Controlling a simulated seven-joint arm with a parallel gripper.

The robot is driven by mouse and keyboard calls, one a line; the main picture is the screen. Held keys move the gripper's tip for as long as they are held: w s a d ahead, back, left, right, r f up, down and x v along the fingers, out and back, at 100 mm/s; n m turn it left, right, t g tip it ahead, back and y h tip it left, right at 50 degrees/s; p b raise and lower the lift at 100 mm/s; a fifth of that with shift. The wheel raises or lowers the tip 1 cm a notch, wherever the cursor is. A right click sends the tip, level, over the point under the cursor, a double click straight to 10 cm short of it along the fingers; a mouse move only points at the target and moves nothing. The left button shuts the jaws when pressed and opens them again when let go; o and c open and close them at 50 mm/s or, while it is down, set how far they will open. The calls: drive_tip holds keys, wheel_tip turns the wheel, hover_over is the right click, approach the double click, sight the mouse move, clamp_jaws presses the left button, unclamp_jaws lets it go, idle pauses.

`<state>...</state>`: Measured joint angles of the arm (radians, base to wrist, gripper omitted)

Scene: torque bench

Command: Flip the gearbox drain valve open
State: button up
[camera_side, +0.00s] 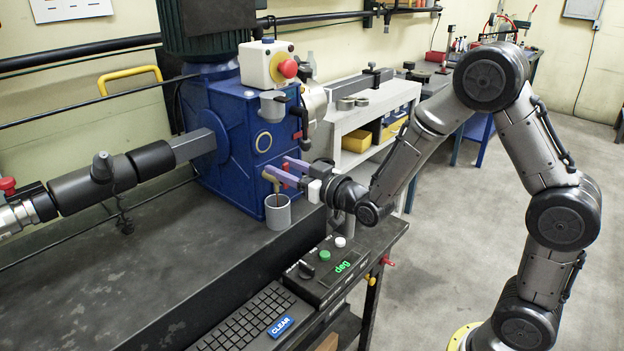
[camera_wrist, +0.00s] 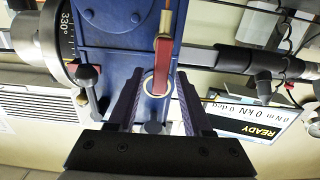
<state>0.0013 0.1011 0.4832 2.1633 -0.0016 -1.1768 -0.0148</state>
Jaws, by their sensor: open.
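The drain valve's red lever (camera_wrist: 162,60) shows in the wrist view against the blue gearbox (camera_wrist: 110,55), whose front also shows in the side view (camera_side: 232,165). A brass spout (camera_side: 270,182) bends down from the gearbox's lower front. My gripper (camera_wrist: 160,78) is open, with one purple finger on each side of the red lever in the wrist view. I cannot tell whether either finger touches it. In the side view my gripper (camera_side: 278,167) is close to the gearbox front, and its fingers partly hide the valve.
A grey cup (camera_side: 278,213) stands below the spout. A control box (camera_side: 330,268) and keyboard (camera_side: 245,320) lie at the bench's front. A grey shaft (camera_side: 130,170) runs left from the gearbox. A red stop button (camera_side: 288,68) sits above. A screen (camera_wrist: 250,128) reads READY.

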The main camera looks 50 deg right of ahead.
drive_tip(key=s, duration=1.1)
drive_tip(key=s+r, duration=0.4)
drive_tip(key=r, duration=0.8)
drive_tip(key=s+f+g, duration=0.5)
drive_tip(key=s+g, duration=0.1)
drive_tip(key=s, duration=0.3)
drive_tip(key=s+f+g, duration=0.6)
drive_tip(key=s, duration=0.4)
drive_tip(key=shift+f, duration=0.2)
